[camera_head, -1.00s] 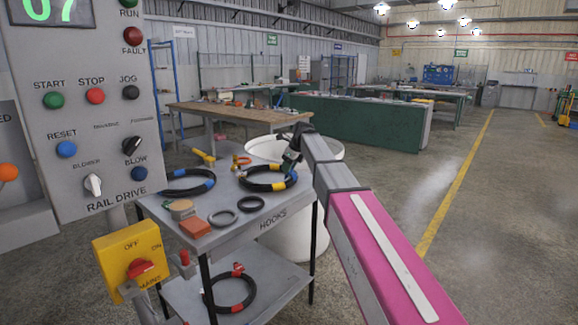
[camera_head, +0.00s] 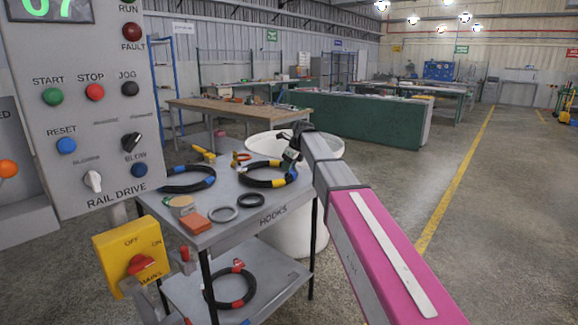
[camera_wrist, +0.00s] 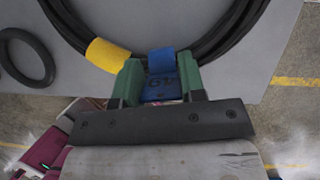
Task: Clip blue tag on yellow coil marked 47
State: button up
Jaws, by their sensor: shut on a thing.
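My gripper (camera_head: 291,156) is over the right-hand coil on the cart's top. In the wrist view, its green fingers (camera_wrist: 161,82) are shut on a blue tag (camera_wrist: 160,88), which has dark marks too blurred to read. The tag's far end lies over the near side of the black coil (camera_wrist: 207,42); I cannot tell whether it is clipped around the hose. A yellow band (camera_wrist: 108,55) wraps the coil just left of the tag. This yellow-banded coil (camera_head: 267,183) also shows in the head view; no number on it is readable.
A red-banded coil (camera_head: 230,303) is on the lower shelf. A control panel (camera_head: 70,120) stands at left, a white bin (camera_head: 318,235) behind the cart.

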jog(key=shift+f, duration=0.5)
dwell(0.4)
jog(key=o, duration=1)
jog(key=shift+r, duration=0.1)
